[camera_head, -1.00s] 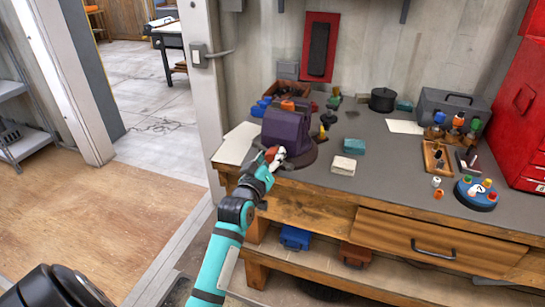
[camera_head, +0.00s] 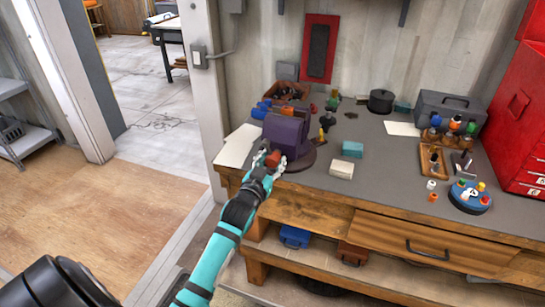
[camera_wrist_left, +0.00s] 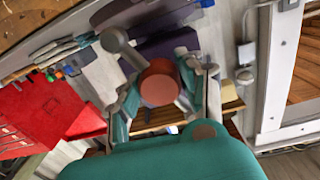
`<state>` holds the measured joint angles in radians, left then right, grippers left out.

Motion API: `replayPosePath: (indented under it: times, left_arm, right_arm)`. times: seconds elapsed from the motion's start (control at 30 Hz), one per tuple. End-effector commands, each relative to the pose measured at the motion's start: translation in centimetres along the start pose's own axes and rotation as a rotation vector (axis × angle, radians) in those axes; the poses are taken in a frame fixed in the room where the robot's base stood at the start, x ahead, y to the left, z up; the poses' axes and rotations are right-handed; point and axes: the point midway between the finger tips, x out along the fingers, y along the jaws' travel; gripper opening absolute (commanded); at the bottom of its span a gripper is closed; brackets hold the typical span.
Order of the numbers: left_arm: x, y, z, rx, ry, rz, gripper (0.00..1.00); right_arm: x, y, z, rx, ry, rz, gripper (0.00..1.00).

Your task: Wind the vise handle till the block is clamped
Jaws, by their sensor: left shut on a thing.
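The purple vise (camera_head: 287,132) stands on a round base at the left end of the grey workbench (camera_head: 345,195). My left gripper (camera_head: 272,160) is at the vise's front side, facing me. It is shut on a reddish-brown knob of the vise handle (camera_wrist_left: 159,83), which shows between its fingers in the left wrist view (camera_wrist_left: 160,90). A grey ball-ended part (camera_wrist_left: 111,39) shows beside the knob there. The vise's dark purple body is behind the knob. I cannot make out the block or the jaw gap from this side. My right gripper is not in view.
A pale block-like item (camera_head: 341,169) and a teal box (camera_head: 352,149) lie right of the vise. Behind it is a brown bin (camera_head: 288,90). Paper (camera_head: 238,147) lies left of it. A red cabinet (camera_head: 515,115) stands at the far right.

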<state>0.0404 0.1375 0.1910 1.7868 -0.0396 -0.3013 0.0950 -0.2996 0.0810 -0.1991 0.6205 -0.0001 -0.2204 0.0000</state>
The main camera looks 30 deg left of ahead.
Motion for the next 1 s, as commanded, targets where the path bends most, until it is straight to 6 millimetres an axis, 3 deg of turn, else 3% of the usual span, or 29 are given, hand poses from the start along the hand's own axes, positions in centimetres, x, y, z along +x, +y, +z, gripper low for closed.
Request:
replayPosePath:
  times: [0.4, 1.0]
  left_arm:
    - [-0.1, 0.0, 0.1, 0.398, -0.014, -0.005, 0.07]
    - [-0.1, 0.1, 0.3, 0.918, -0.03, -0.01, 0.07]
  right_arm:
    - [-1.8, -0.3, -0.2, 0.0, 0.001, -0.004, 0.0]
    - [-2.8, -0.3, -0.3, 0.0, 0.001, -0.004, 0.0]
